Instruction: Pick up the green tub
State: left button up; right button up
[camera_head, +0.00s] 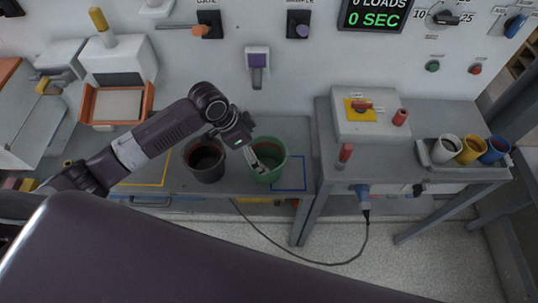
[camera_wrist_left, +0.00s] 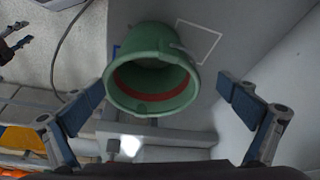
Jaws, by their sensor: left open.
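The green tub (camera_head: 281,166) stands upright on the grey bench, with a reddish band inside it. My left gripper (camera_head: 258,153) is over its left side and hides part of its opening. In the left wrist view the green tub (camera_wrist_left: 152,42) lies between the two spread blue-padded fingers of my left gripper (camera_wrist_left: 161,90). A narrow gap shows at the left finger and a wider one at the right, so the gripper is open and empty. Dark finger-like parts, probably of my right gripper (camera_wrist_left: 15,38), show at the top left edge, cut off.
A side table (camera_head: 405,180) holds a tray (camera_head: 425,158) with white, yellow and blue cups. A cable hangs below the bench.

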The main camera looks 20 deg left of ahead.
pick_arm(q)
jog(key=shift+s+d+f, duration=0.1)
jog(key=shift+d+f, duration=0.2)
jog(key=shift+f, duration=0.4)
jog(key=p, duration=0.2)
send_over(266, 162)
jog(key=s, duration=0.3)
jog(key=f, duration=0.5)
jog(key=shift+d, duration=0.35)
jog(key=shift+w+f, duration=0.1)
jog(key=shift+f, duration=0.2)
pick_arm(e)
jog(key=shift+s+d+r, duration=0.1)
jog(key=shift+s+r, duration=0.1)
jog(key=shift+r, duration=0.3)
jog(key=shift+s+r, duration=0.15)
jog(key=shift+r, duration=0.3)
pick_arm(q)
jog(key=c, duration=1.4)
jog(key=shift+r, duration=0.1)
